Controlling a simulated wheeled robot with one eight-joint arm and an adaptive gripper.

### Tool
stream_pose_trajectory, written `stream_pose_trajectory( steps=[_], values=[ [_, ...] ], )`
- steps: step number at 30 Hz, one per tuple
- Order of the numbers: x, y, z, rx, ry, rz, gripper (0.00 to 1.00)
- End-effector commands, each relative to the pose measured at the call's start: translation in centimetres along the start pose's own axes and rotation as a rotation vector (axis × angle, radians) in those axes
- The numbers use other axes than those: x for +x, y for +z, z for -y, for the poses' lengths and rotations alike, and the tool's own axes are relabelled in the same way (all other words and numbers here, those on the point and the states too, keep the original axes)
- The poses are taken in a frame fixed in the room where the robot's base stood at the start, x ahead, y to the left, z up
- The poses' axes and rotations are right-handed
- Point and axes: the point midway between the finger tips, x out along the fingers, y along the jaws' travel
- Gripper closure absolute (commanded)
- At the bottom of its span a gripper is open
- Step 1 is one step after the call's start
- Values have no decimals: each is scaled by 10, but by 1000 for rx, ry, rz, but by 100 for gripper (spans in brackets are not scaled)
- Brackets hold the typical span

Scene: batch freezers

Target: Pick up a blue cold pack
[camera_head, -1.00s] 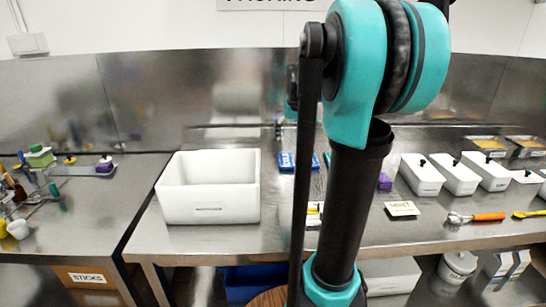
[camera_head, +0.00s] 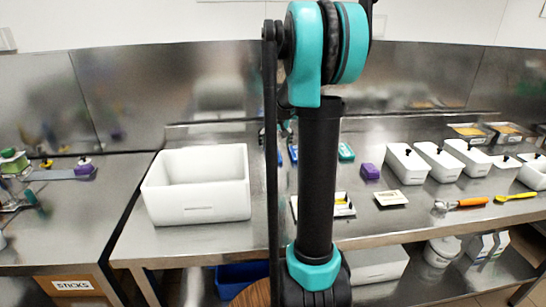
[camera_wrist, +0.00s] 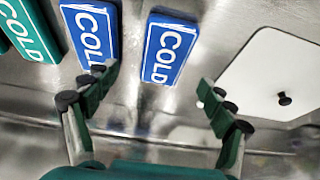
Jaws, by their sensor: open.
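Two blue cold packs with white COLD lettering lie on the steel counter in the wrist view. One blue cold pack (camera_wrist: 168,52) shows between my gripper's spread fingers, towards their far end. The other blue cold pack (camera_wrist: 92,32) is to its left, partly overlapped by the left finger. My gripper (camera_wrist: 158,82) is open and empty. In the head view a blue pack (camera_head: 293,154) shows beside my arm, which hides most of my gripper and part of that area.
A teal COLD pack (camera_wrist: 28,25) lies left of the blue ones; it also shows in the head view (camera_head: 346,152). A white knobbed lid (camera_wrist: 278,62) lies to the right. An open white box (camera_head: 198,205) stands on the counter. A purple block (camera_head: 370,171) and white tubs (camera_head: 406,165) are at right.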

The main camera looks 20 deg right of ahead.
Motion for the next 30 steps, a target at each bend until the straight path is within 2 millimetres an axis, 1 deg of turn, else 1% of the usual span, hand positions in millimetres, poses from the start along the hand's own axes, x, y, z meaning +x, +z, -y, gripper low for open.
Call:
stream_pose_trajectory(
  steps=[4, 9, 13, 16, 22, 23, 30],
  values=[
    [10, 1, 2, -1, 0, 0, 17],
    [35, 2, 7, -1, 0, 0, 17],
    [49, 2, 6, 0, 0, 0, 17],
    [53, 2, 6, 0, 0, 0, 17],
    [54, 2, 6, 0, 0, 0, 17],
    [54, 2, 6, 0, 0, 0, 19],
    [54, 2, 6, 0, 0, 0, 48]
  ],
)
